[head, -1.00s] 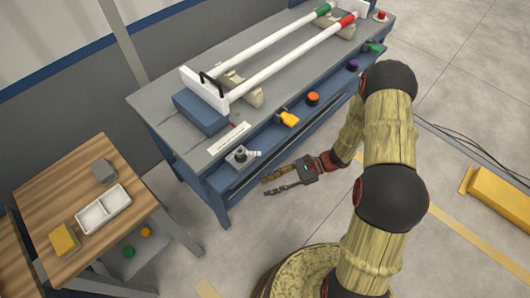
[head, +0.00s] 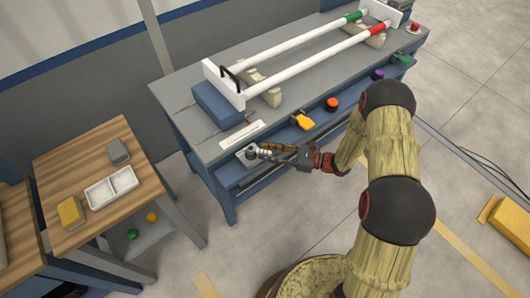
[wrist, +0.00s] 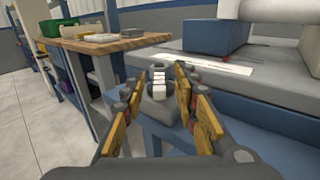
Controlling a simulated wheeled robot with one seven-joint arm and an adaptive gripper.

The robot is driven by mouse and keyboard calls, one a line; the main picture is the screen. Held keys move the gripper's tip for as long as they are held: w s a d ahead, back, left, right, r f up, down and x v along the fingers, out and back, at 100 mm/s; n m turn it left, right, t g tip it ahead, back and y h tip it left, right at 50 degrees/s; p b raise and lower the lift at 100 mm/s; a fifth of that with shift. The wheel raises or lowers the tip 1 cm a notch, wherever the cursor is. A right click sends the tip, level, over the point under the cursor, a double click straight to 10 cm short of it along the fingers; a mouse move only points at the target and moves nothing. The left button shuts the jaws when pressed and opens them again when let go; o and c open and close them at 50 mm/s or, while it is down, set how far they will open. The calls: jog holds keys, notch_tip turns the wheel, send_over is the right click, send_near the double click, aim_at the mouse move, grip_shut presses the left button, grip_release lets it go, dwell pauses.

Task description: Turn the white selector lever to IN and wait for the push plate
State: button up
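The selector lever (head: 252,153) is a small whitish lever on a grey base at the bench's near left edge, partly hidden by my fingers in the head view. In the wrist view the ribbed white lever (wrist: 158,80) stands between my fingertips. My gripper (wrist: 157,92) is open, with one finger on each side of the lever; I cannot tell whether either touches it. It also shows at the lever in the head view (head: 270,153). The white push plate (head: 224,86) with a black handle stands at the left ends of two white pipes, beside a blue block (head: 217,106).
A wooden table (head: 88,160) with a white tray (head: 111,187) stands to the left.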

jog(key=shift+w+a, duration=0.15)
jog(key=shift+a, duration=0.4)
jog(key=c, duration=0.8)
